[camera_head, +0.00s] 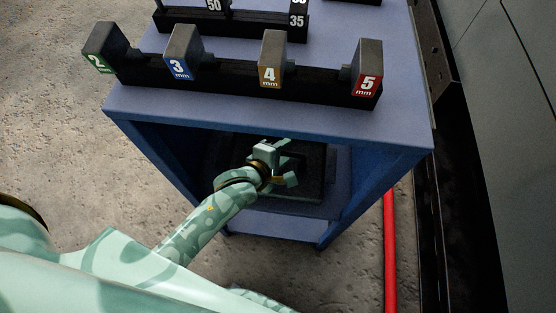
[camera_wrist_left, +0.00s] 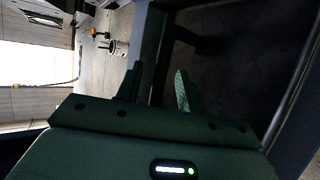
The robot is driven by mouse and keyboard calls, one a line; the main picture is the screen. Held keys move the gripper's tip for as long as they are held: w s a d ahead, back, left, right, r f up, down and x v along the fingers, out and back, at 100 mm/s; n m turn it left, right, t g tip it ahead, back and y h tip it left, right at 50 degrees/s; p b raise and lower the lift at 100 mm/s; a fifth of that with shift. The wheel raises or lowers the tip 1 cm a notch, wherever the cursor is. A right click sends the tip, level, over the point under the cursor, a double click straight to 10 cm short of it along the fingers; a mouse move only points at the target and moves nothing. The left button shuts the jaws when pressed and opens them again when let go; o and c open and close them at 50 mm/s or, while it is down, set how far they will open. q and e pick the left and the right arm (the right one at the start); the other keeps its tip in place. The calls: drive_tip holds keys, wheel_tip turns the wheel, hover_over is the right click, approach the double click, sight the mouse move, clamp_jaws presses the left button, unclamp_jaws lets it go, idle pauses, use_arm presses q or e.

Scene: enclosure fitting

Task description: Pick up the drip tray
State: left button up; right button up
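A dark, flat tray, which looks like the drip tray (camera_head: 316,172), lies on the lower shelf inside the blue cart, below the cart's top. My left gripper (camera_head: 285,165) reaches into this bay and is over the tray in the head view, partly covering it. In the left wrist view, the two fingers of my left gripper (camera_wrist_left: 157,82) stand apart, with a dark edge running between and beyond them. The dark tray surface (camera_wrist_left: 235,75) fills the right side there. Whether the fingers touch the tray's rim is too dark to tell. My right gripper is not in view.
The blue cart top (camera_head: 270,119) overhangs the bay. It carries a black rack (camera_head: 220,78) with blocks marked 2 to 5 mm. A second rack (camera_head: 255,22) stands behind. A red pipe (camera_head: 390,250) and a dark cabinet wall (camera_head: 510,150) are at right. Concrete floor is clear at left.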

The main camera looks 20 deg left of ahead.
use_arm(q)
clamp_jaws()
idle(1.5)
